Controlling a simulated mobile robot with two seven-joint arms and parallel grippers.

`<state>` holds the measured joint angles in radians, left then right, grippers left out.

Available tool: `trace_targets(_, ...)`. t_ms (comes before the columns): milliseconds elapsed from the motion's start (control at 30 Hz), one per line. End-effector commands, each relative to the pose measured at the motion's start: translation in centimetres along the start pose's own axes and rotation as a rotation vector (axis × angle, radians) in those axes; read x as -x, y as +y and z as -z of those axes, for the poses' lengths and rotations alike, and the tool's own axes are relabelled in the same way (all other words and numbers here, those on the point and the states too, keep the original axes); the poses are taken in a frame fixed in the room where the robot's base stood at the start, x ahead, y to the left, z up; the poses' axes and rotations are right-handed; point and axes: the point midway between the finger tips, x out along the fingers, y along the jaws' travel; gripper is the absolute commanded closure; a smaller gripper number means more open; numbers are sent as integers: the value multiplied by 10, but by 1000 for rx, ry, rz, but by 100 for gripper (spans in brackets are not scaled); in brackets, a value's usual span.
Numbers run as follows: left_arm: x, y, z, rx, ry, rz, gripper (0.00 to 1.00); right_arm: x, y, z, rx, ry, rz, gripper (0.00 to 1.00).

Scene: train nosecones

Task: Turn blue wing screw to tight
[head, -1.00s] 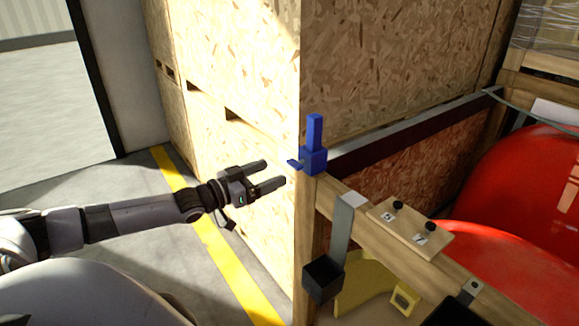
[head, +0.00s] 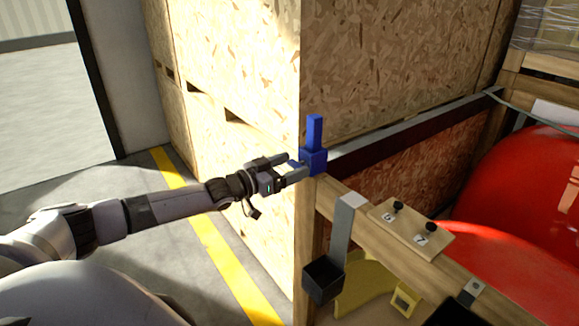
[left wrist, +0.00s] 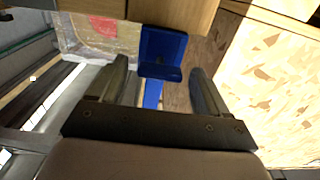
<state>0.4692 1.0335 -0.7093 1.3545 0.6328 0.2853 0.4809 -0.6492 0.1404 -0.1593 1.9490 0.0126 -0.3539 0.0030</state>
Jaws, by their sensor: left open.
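The blue wing screw (head: 294,163) sticks out to the left from a blue clamp (head: 314,158) with an upright bar, mounted on the corner of the wooden frame. My left gripper (head: 296,166) is open at the clamp's left side, with the wing screw between its fingers. In the left wrist view the blue clamp (left wrist: 163,44) lies ahead of the open fingers (left wrist: 158,80), and blue parts show in the gap. I cannot tell whether either finger touches the screw. My right gripper is in neither view.
A tall chipboard crate (head: 390,70) stands behind the clamp. Red nosecones (head: 530,190) are at right. Floor at left is clear.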

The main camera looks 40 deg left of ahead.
Motion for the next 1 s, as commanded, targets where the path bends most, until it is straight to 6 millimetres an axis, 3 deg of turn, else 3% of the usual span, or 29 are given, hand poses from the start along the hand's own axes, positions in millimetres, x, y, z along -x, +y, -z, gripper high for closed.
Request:
trace_targets(333,-2,0,0,0,1,-1,23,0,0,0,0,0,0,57)
trace_targets(500,-2,0,0,0,1,-1,79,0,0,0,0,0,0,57)
trace_targets(1000,-2,1,0,-106,0,-1,79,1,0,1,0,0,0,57)
